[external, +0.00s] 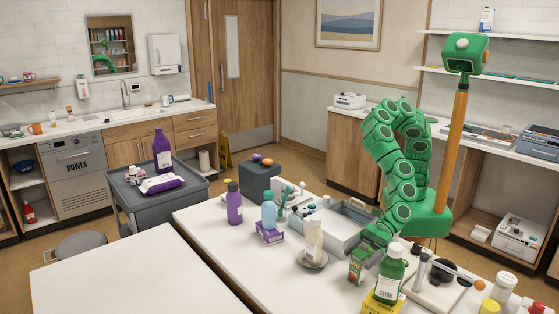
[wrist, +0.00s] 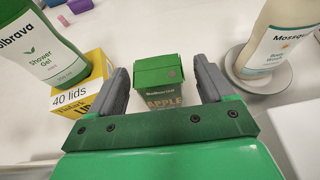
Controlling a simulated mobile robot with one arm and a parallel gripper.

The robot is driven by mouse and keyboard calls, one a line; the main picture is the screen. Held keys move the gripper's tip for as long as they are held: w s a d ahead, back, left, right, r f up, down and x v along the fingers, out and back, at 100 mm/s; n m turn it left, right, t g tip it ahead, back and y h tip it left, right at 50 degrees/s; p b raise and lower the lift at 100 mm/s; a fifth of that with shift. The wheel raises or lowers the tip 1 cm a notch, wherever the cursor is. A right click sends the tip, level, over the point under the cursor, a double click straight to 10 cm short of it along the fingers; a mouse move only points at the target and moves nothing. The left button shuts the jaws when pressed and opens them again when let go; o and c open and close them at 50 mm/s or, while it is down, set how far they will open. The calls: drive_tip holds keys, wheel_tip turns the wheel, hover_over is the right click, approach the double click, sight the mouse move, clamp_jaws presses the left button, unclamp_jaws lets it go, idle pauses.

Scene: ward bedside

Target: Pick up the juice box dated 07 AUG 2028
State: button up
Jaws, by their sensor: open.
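A small green juice box (external: 357,266) stands on the white table in the external view. In the wrist view the juice box (wrist: 158,72) shows a green top and the word "APPLE" on its front. No date is readable on it. My gripper (wrist: 163,78) is open, with one grey finger to each side of the box and visible gaps between. Part of the box's front is hidden behind my gripper's body. In the external view my gripper (external: 372,243) is just behind the box, low over the table.
A green shower gel bottle (wrist: 45,48) stands on a yellow box (wrist: 88,86) close left of my gripper. A body wash bottle (wrist: 272,45) stands on a saucer (wrist: 240,82) to the right. A grey tray (external: 340,240) lies behind. The table's left part (external: 140,280) is clear.

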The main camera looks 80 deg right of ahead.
drive_tip(key=shift+x, duration=1.3)
drive_tip(key=shift+c, duration=0.2)
drive_tip(key=c, duration=1.1)
drive_tip(key=shift+r, duration=0.1)
drive_tip(key=shift+c, duration=0.2)
